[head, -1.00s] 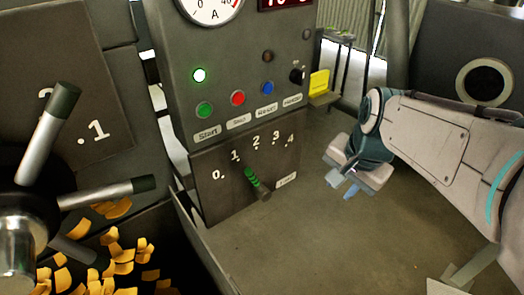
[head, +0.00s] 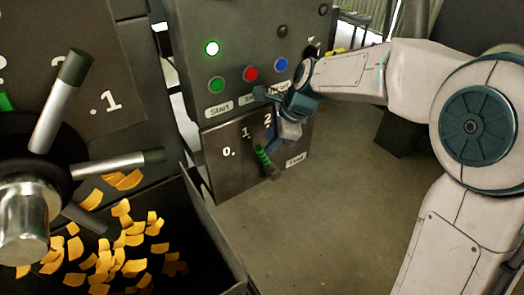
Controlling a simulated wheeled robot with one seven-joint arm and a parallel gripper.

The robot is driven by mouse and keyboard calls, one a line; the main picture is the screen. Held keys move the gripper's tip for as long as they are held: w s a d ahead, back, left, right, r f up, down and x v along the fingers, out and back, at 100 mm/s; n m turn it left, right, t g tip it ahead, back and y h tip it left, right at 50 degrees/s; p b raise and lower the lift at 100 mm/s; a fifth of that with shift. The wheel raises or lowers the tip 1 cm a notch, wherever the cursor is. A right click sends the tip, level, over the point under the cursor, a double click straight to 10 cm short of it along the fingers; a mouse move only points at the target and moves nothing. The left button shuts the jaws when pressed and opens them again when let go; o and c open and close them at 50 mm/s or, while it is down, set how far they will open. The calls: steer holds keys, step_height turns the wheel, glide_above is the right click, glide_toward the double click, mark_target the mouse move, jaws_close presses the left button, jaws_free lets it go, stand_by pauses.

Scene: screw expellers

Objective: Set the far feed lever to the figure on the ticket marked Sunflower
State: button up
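The feed lever (head: 264,161) has a green grip and sits on a grey panel (head: 225,180) marked Feed. It tilts up and left, pointing at about the figure 1. The figures 0, 1 and 2 show on its scale; the higher ones are hidden behind my gripper. My gripper (head: 280,138) is in front of the panel, just right of and above the lever's grip. Whether it touches the lever, and how far its fingers are apart, I cannot tell. No ticket marked Sunflower is in view.
Above the scale are a lit lamp (head: 212,48) and green (head: 217,85), red (head: 250,74) and blue (head: 281,65) buttons. At the left, a spoked handwheel (head: 50,165) stands over a dark bin (head: 205,245) with orange flakes. The floor right of the bin is clear.

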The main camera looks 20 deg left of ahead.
mark_target(261, 152)
steer(key=x, duration=0.6)
steer(key=shift+a+f, duration=0.2)
steer(key=shift+f, duration=0.15)
steer(key=shift+p, duration=0.3)
jaws_close()
